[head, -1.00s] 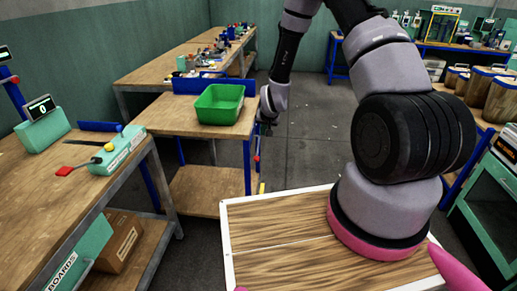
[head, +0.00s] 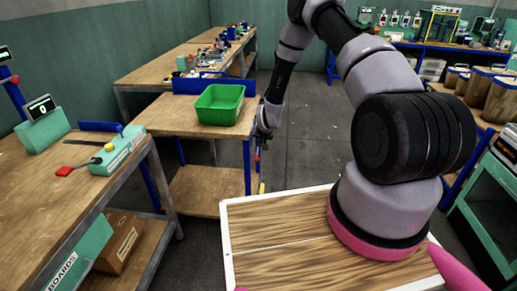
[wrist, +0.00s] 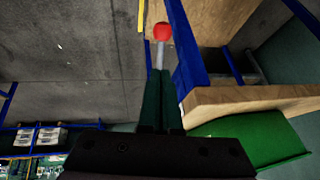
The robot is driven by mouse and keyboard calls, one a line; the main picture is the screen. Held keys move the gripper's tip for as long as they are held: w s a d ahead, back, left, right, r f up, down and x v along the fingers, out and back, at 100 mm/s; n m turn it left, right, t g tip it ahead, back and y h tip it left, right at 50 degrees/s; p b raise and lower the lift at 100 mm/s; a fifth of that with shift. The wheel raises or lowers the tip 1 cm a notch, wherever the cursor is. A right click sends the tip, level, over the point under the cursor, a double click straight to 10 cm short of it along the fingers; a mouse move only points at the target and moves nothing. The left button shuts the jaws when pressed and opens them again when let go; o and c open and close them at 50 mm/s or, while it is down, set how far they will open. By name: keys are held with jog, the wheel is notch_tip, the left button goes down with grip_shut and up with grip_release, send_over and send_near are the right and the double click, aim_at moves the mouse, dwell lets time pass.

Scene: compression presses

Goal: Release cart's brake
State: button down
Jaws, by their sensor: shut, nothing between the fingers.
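The cart (head: 165,119) has a wooden top, a lower wooden shelf and blue legs. Its tabletop edge (wrist: 245,98) also shows in the wrist view. The brake lever (wrist: 162,34), a grey rod with a red knob, is beside a blue leg, just beyond my fingertips. In the head view it is tiny and partly hidden by my gripper. My gripper (head: 263,136) is at the cart's right side, below the tabletop. In the wrist view my gripper (wrist: 158,75) is shut and empty, its tips close to the rod. I cannot tell whether they touch it.
A green bin (head: 220,104) stands on the cart's top near its right edge. A workbench (head: 50,180) with a green device is at the left. Another bench (head: 170,68) stands behind. The grey floor (head: 310,135) right of the cart is clear.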

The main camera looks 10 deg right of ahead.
jog(key=shift+x, duration=2.7)
